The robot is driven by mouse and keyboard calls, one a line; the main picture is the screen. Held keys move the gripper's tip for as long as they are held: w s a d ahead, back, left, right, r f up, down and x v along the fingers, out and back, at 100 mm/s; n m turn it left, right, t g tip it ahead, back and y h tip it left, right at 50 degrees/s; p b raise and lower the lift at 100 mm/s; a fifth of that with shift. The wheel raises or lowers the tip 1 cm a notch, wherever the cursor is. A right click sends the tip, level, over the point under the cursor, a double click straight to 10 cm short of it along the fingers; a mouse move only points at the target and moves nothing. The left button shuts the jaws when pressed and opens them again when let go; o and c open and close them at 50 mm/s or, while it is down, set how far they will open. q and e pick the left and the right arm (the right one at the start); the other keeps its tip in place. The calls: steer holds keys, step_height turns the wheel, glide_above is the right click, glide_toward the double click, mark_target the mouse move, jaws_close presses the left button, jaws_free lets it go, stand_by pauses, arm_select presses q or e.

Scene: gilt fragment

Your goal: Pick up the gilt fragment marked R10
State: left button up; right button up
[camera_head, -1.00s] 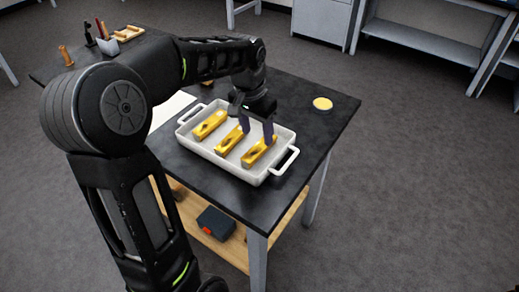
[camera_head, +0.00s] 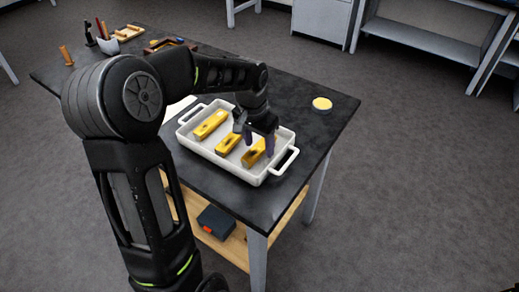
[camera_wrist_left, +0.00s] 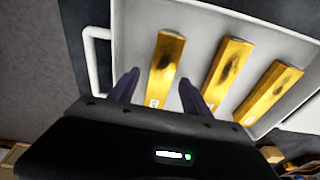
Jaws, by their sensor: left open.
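Three gilt fragments lie apart in a white tray (camera_head: 222,158): a left one (camera_head: 210,124), a middle one (camera_head: 227,144) and a right one (camera_head: 252,155). Each is a gold bar with a dark patch; small pale labels show at their ends in the left wrist view, too small to read, so I cannot tell which is R10. My left gripper (camera_head: 259,145) is open and empty, low over the right fragment, and partly hides it. In the left wrist view its fingers (camera_wrist_left: 159,80) are on either side of that fragment (camera_wrist_left: 165,62), which appears leftmost there. My right gripper is out of view.
The tray has raised walls and a handle (camera_head: 286,161) at its right end. A round yellow-topped dish (camera_head: 322,104) stands on the dark table (camera_head: 318,130) behind it. A tool cup (camera_head: 108,45) stands at the far left. The table's right side is mostly clear.

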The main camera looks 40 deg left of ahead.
mark_target(259, 147)
arm_select(q)
jaws_close()
stand_by(0.5)
steer(key=shift+r, duration=0.1)
step_height(259, 147, up, 10)
stand_by(0.6)
stand_by(0.5)
